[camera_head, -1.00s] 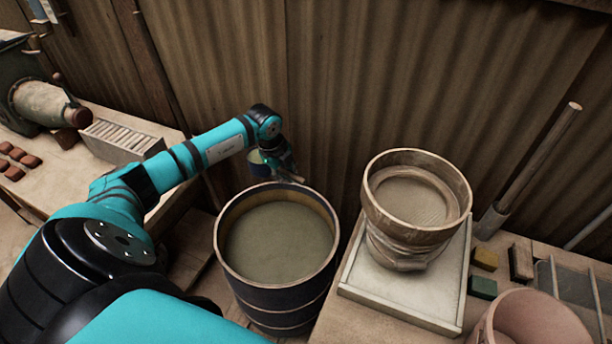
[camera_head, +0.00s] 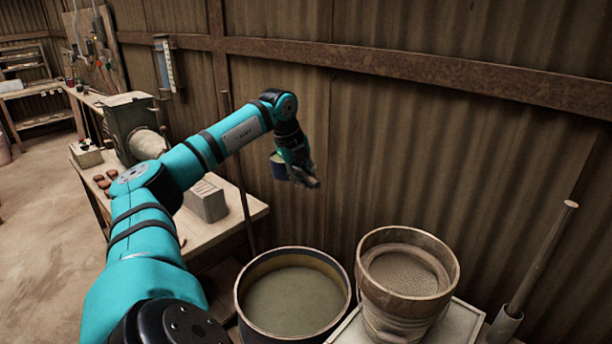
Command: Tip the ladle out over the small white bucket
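My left gripper (camera_head: 306,180) is raised in front of the corrugated wall, above and behind the big dark drum. A round wooden-rimmed sieve (camera_head: 448,262) stands to the right of the drum. A pale vessel (camera_head: 385,318) shows under it; I cannot tell whether this is the small white bucket. My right gripper is not in view.
The big drum (camera_head: 243,322) holds grey-green slurry and stands below the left gripper. A pale tray (camera_head: 455,325) lies under the sieve. A wooden pole (camera_head: 540,262) leans at the right. A workbench (camera_head: 237,222) with a grey block (camera_head: 207,203) is at the left.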

